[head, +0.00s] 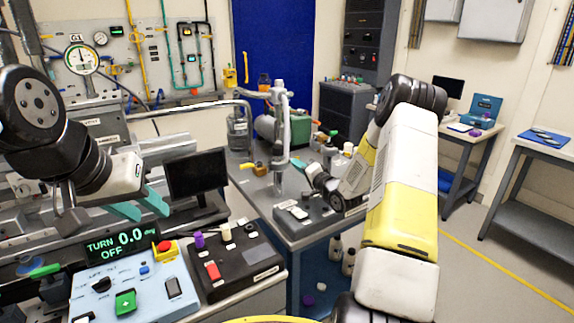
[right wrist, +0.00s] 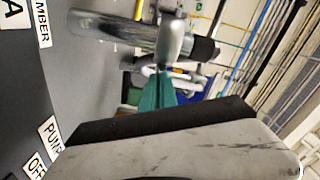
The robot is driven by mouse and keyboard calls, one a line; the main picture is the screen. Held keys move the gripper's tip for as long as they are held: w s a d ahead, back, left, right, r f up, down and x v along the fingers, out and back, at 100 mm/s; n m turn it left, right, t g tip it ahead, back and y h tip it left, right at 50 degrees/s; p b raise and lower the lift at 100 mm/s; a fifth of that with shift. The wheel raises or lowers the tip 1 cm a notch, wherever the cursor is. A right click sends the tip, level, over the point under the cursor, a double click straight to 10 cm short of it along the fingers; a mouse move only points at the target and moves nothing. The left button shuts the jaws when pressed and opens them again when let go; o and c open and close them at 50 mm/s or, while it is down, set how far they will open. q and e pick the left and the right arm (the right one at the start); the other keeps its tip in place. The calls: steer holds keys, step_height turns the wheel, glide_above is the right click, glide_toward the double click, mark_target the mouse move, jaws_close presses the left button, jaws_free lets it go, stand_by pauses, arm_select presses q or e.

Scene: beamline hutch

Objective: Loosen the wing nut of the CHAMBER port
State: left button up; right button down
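In the right wrist view, a CHAMBER label, partly cut off (right wrist: 40,22), lies at upper left beside a horizontal metal pipe (right wrist: 110,30). A grey metal clamp piece (right wrist: 174,40) sits at the pipe's end, with a dark part to its right. I cannot make out the wing nut clearly. My right gripper's teal fingers (right wrist: 162,80) are close together, tips at the clamp's lower end; whether they grip it is unclear. In the head view, my right gripper (head: 297,162) is beside the metal post (head: 280,130), partly hidden by my arm. My left gripper (head: 140,210) is open and empty.
A control box (head: 130,285) with a TURN display (head: 122,243) and a black switch box (head: 235,262) stand in front. A monitor (head: 196,174) is behind them. Floor at right is clear.

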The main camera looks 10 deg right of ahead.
steer(key=shift+n, duration=5.1)
steer(key=c, duration=1.6)
jaws_free()
steer(key=shift+c, duration=0.2)
